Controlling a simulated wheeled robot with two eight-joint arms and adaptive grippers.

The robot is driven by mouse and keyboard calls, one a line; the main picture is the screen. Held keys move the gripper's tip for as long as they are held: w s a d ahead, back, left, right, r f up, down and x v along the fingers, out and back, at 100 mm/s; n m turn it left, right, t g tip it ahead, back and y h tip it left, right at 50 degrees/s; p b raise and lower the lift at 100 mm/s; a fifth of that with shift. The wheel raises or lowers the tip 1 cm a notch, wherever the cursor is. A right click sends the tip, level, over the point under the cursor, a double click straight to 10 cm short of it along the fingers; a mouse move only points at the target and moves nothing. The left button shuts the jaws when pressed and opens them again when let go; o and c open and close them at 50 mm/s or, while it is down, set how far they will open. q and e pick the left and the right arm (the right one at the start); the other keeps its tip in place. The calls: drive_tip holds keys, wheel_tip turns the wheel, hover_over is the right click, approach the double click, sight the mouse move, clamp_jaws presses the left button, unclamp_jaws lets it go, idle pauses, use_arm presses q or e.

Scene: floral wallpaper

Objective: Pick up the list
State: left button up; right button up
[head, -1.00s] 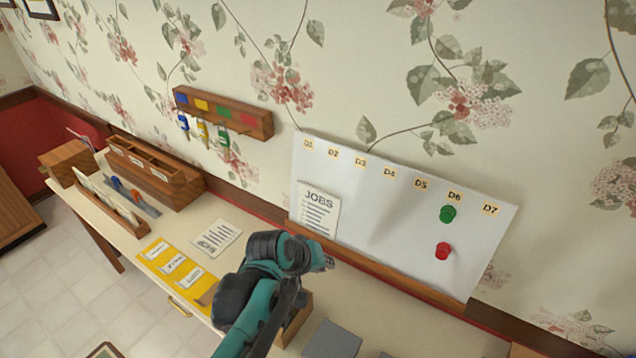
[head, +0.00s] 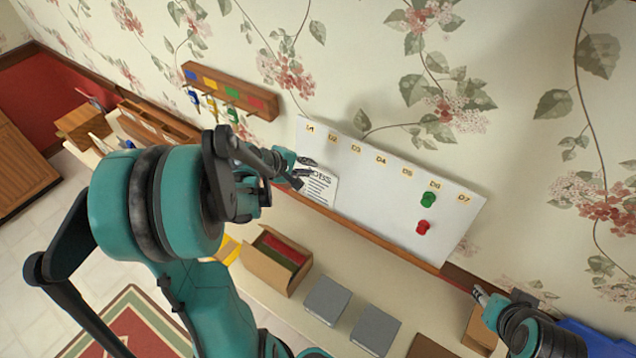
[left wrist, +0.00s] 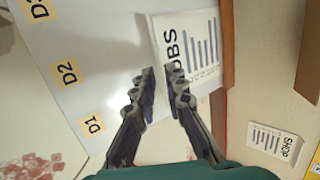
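The list is a white sheet headed JOBS (head: 319,187) that leans against the lower left of the whiteboard (head: 375,195). It also shows in the left wrist view (left wrist: 199,48), upper middle. My left gripper (head: 306,168) is at the sheet's upper left corner. In the left wrist view the fingers (left wrist: 160,76) are apart, with the sheet's heading edge just beyond or between the tips; I cannot tell whether they touch it. My right gripper (head: 478,294) is at the lower right in the head view, away from the list; its fingers are too small to judge.
A wooden ledge (head: 372,234) runs under the whiteboard. A green pin (head: 428,200) and a red pin (head: 423,227) are on the board. A cardboard box (head: 277,261) and grey blocks (head: 327,300) stand on the desk. A key rack (head: 231,93) hangs on the wall. A SHOP sheet (left wrist: 274,143) lies on the desk.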

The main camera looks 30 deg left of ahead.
use_arm(q)
drive_tip(key=x, duration=0.3)
drive_tip(key=shift+w+f, duration=0.1)
drive_tip(key=shift+w, duration=0.1)
drive_tip(key=shift+s, duration=0.1)
clamp_jaws()
drive_tip(key=shift+r, duration=0.2)
drive_tip(key=shift+r, duration=0.25)
wheel_tip(320, 180, up, 4)
drive_tip(key=shift+d+f, duration=0.15)
drive_tip(key=shift+d, duration=0.05)
drive_tip(key=s+d+r+p, duration=0.1)
drive_tip(key=s+d+r, duration=0.3)
drive_tip(key=d, duration=0.6)
wheel_tip(320, 180, up, 3)
drive_tip(key=shift+d+f+p, duration=0.2)
drive_tip(key=shift+d+p, duration=0.1)
drive_tip(key=shift+p, duration=0.05)
drive_tip(key=shift+s+f, duration=0.1)
drive_tip(key=shift+s, duration=0.05)
